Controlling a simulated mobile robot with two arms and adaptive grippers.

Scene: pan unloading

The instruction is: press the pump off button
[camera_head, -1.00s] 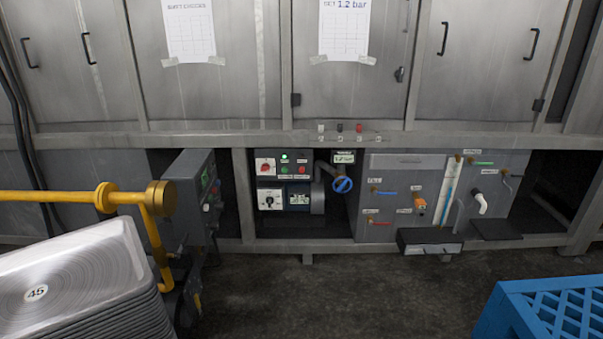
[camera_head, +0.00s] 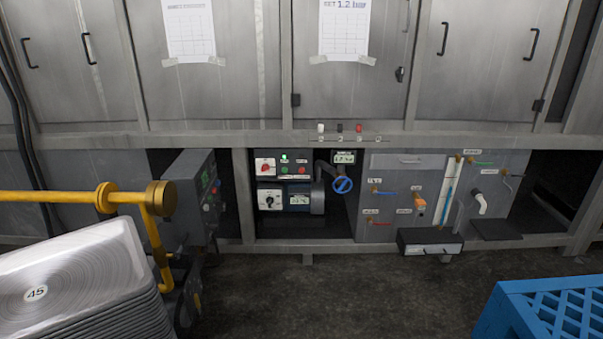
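A grey control panel (camera_head: 270,155) sits in the open bay under the cabinets, left of centre. On it are a red rotary switch (camera_head: 265,167), a lit green lamp (camera_head: 284,157), a small green button (camera_head: 284,170) and a small red button (camera_head: 302,170). The labels are too small to read, so I cannot tell which is the pump off button. Below are a black rotary knob (camera_head: 270,200) and a small lit display (camera_head: 299,198). Neither of my grippers is in view.
A blue handwheel valve (camera_head: 342,185) is right of the panel. A side control box (camera_head: 190,190), a yellow pipe (camera_head: 60,197) and stacked metal pans (camera_head: 75,270) are at the left. A blue crate (camera_head: 550,290) is front right. The floor (camera_head: 350,295) between is clear.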

